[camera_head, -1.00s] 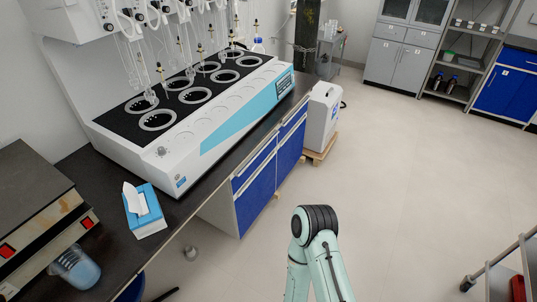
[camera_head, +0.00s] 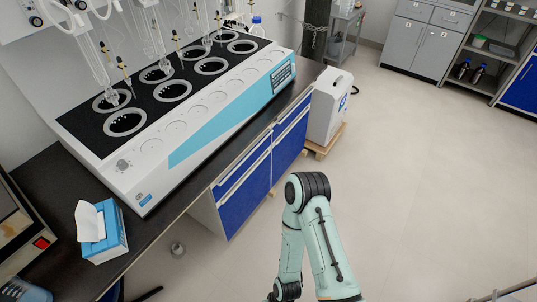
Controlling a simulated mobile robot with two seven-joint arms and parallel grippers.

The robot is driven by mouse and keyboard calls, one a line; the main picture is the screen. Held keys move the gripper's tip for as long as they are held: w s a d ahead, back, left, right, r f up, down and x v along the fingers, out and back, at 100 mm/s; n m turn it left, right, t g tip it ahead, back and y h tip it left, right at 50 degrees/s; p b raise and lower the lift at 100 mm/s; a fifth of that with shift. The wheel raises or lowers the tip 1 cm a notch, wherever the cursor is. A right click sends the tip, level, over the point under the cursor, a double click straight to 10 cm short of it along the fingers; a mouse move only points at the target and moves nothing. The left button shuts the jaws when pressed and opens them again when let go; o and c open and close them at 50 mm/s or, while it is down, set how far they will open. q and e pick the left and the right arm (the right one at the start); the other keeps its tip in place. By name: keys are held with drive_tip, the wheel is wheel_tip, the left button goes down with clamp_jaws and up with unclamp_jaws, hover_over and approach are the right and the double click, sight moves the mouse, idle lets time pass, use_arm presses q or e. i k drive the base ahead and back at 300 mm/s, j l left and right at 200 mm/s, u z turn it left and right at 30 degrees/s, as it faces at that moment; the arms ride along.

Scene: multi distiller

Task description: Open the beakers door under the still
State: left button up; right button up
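The still (camera_head: 190,122) is a long white unit with a light blue front panel and a black top with several round openings. It stands on a dark bench (camera_head: 165,205). Under the bench is a cabinet with blue fronts: a nearer blue door (camera_head: 244,203) and a farther blue door (camera_head: 290,146). Each has a narrow blue drawer front above it. Both doors look shut. No beakers or door label can be made out. One of my arms rises at the lower middle, apart from the cabinet. Neither gripper shows.
A blue tissue box (camera_head: 104,240) lies on the bench at left. A white machine (camera_head: 328,107) stands on a wooden pallet (camera_head: 327,142) beyond the cabinet. The floor (camera_head: 420,180) to the right is clear. Grey cabinets (camera_head: 424,38) stand at the back.

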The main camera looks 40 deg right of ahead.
sight(233, 210)
drive_tip(key=i+l, duration=0.15)
drive_tip(key=l, duration=0.25)
drive_tip(key=i+l, duration=0.1)
drive_tip(key=l, duration=0.25)
drive_tip(key=i+l, duration=0.15)
drive_tip(key=l, duration=0.25)
drive_tip(key=i+l, duration=0.1)
drive_tip(key=l, duration=0.25)
drive_tip(key=i+l, duration=0.15)
drive_tip(key=l, duration=0.25)
drive_tip(key=i+l, duration=0.1)
drive_tip(key=l, duration=0.25)
drive_tip(key=i+l, duration=0.15)
drive_tip(key=l, duration=0.25)
drive_tip(key=u, duration=0.05)
